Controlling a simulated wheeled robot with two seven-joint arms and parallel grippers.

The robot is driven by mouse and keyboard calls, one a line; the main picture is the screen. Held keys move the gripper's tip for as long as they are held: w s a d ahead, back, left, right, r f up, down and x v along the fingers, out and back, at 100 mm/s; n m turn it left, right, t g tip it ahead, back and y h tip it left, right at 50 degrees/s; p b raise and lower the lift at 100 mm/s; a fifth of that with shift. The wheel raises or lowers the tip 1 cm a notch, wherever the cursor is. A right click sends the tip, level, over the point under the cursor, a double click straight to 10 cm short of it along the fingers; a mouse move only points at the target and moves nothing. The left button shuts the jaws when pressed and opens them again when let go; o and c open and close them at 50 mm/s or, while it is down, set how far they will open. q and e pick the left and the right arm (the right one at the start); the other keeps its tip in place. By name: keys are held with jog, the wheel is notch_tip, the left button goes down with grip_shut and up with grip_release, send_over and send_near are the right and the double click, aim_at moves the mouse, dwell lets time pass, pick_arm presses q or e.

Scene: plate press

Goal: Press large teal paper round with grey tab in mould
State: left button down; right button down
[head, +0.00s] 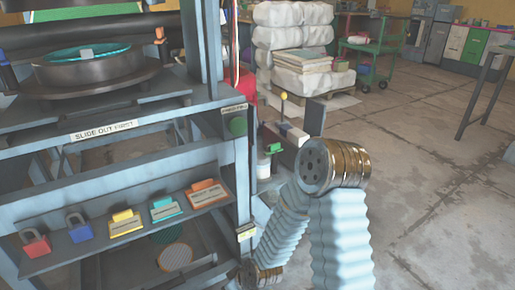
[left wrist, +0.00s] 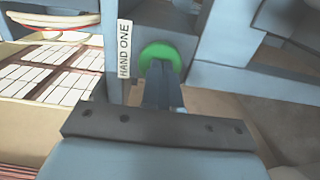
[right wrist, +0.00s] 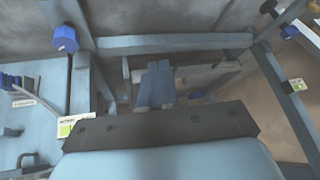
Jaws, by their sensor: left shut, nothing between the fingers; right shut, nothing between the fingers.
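The large teal paper round (head: 62,57) with its grey tab (head: 86,53) lies in the dark round mould (head: 95,72), at upper left in the head view. My left gripper (left wrist: 160,68) is shut and empty. Its fingertips overlap a green round button (left wrist: 157,52) beside a HAND ONE label (left wrist: 124,50); I cannot tell whether they touch. My right gripper (right wrist: 157,70) is shut and empty, in front of blue-grey frame bars. Neither gripper is clear in the head view. Another green button (head: 237,126) sits on the press's right post there.
The press frame (head: 110,125) carries a SLIDE OUT FIRST label. Several coloured padlocks and tags lie on its lower shelf (head: 125,230). Stacked white sacks (head: 290,35) and a green cart (head: 375,45) stand behind.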

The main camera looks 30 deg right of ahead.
jog(key=w+d+r+n+t, duration=0.35)
jog(key=w+r, duration=0.25)
jog(key=r, duration=0.5)
jog(key=n+t+h, duration=0.3)
jog(key=n+t, duration=0.6)
jog(key=n, duration=0.2)
send_near(239, 127)
jog(key=w, duration=0.4)
jog(key=shift+f, duration=0.2)
jog(key=shift+w, duration=1.55)
jog(key=shift+s, duration=0.25)
pick_arm(q)
jog(key=shift+w, duration=0.15)
pick_arm(e)
jog(key=shift+w, duration=0.2)
